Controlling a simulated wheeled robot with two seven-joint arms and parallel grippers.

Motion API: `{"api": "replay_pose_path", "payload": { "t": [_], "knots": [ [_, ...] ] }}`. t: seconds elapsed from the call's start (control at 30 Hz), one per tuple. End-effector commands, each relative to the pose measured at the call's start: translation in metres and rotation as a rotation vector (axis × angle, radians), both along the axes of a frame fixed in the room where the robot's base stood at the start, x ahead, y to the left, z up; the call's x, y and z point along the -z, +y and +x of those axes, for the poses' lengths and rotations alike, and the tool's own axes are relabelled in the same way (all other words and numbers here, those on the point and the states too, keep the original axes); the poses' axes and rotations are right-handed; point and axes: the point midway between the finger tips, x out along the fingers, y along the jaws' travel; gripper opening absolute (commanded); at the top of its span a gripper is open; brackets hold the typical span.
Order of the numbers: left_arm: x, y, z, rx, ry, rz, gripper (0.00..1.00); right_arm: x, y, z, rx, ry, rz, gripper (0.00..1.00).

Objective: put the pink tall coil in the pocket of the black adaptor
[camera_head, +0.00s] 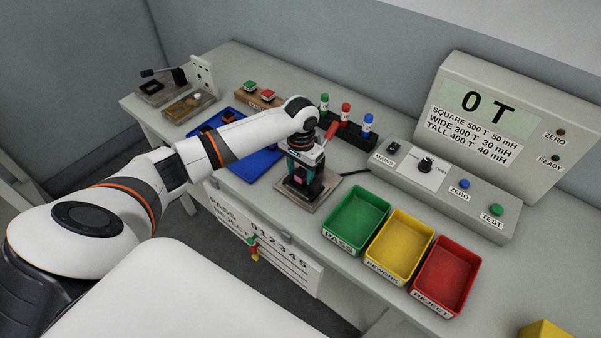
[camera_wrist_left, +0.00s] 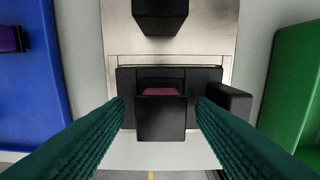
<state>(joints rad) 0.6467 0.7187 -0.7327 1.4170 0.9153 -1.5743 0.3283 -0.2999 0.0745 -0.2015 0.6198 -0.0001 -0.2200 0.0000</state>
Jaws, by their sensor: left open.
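The pink tall coil (camera_wrist_left: 160,91) shows in the left wrist view as a pink band behind a black square end. It appears to stand in the pocket of the black adaptor (camera_wrist_left: 126,82); how deep it sits I cannot tell. In the head view a pink patch of the coil (camera_head: 300,180) shows below my left gripper (camera_head: 300,165). My left gripper (camera_wrist_left: 160,115) is open, its green fingers on either side of the coil's black end, with gaps visible. The adaptor's far side is partly hidden by the arm in the head view. My right gripper is out of view.
The adaptor sits on a metal plate with a red-handled lever (camera_head: 331,130) behind. A blue tray (camera_head: 258,163) lies left, with a dark purple coil (camera_wrist_left: 10,39). Green (camera_head: 336,236), yellow (camera_head: 378,265) and red (camera_head: 428,291) bins stand right. A meter box (camera_head: 470,165) stands behind.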

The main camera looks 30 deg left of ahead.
Motion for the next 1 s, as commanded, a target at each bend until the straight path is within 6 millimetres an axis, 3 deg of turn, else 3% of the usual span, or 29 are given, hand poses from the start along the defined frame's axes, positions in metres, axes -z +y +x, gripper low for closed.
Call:
{"api": "replay_pose_path", "payload": {
  "t": [0.3, 0.5, 0.7, 1.0],
  "knots": [
    [-0.067, 0.000, 0.001, 0.001, -0.005, 0.000, 0.50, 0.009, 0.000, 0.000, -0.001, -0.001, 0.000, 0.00],
    [-0.098, 0.000, 0.001, -0.001, -0.002, 0.000, 0.50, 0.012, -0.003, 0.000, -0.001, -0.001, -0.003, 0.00],
    [-0.109, 0.000, 0.000, 0.000, 0.000, -0.001, 0.50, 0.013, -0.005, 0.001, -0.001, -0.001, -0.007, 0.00],
    [-0.109, 0.000, 0.000, 0.000, 0.000, -0.001, 0.50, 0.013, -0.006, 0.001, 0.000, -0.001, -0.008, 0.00]
  ]
}}
